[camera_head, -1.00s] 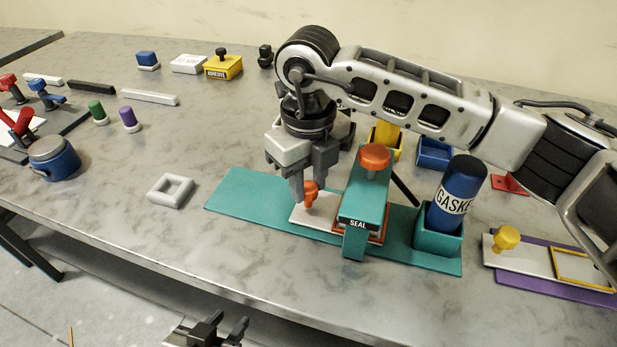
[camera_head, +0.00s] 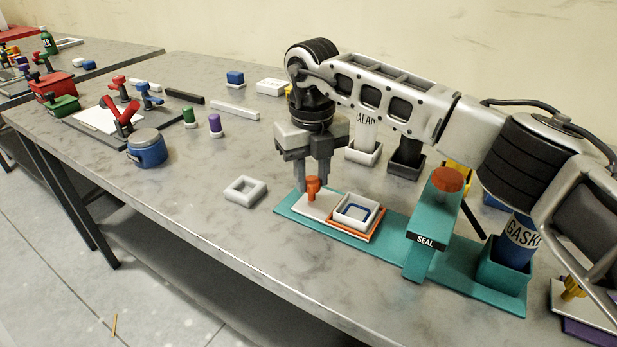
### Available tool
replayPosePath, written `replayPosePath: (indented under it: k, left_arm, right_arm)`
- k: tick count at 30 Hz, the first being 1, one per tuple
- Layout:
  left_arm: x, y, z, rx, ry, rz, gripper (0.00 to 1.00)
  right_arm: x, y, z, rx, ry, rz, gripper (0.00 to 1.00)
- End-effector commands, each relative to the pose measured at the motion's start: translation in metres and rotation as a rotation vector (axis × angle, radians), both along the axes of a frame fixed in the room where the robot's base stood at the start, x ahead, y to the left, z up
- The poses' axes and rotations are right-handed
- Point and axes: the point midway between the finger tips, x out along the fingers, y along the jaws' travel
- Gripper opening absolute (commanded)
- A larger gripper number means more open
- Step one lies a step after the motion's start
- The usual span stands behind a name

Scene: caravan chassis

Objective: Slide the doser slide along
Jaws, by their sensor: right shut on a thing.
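The doser slide (camera_head: 314,207) is a white plate with an orange knob (camera_head: 313,190) at its left end and an orange-edged frame (camera_head: 369,235) at its right end. It lies on a long teal base (camera_head: 296,217). A pale square ring with blue inside (camera_head: 356,211) sits in the frame. The slide lies left of the teal SEAL bridge (camera_head: 428,235), its frame clear of the bridge. My right gripper (camera_head: 312,184) points down, its fingers shut on the orange knob. My left gripper is out of view.
A loose pale square ring (camera_head: 245,190) lies left of the base. A blue GASKET cylinder (camera_head: 523,238) stands in a teal holder (camera_head: 502,273) at the right. A blue jar (camera_head: 147,149) stands further left. The table between jar and base is mostly clear.

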Motion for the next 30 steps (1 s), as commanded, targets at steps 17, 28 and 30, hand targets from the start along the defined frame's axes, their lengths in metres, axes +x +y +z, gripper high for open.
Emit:
replayPosePath:
  k: [17, 28, 30]
  left_arm:
    - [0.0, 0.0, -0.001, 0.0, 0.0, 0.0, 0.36]
    - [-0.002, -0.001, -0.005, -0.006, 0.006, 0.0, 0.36]
    - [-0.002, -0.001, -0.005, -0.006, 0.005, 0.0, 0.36]
  right_arm:
    - [0.002, 0.003, 0.005, 0.006, -0.008, 0.003, 0.5]
    - [0.002, 0.003, 0.076, 0.006, -0.014, 0.002, 0.5]
    - [0.002, 0.004, 0.094, 0.007, -0.013, 0.002, 0.5]
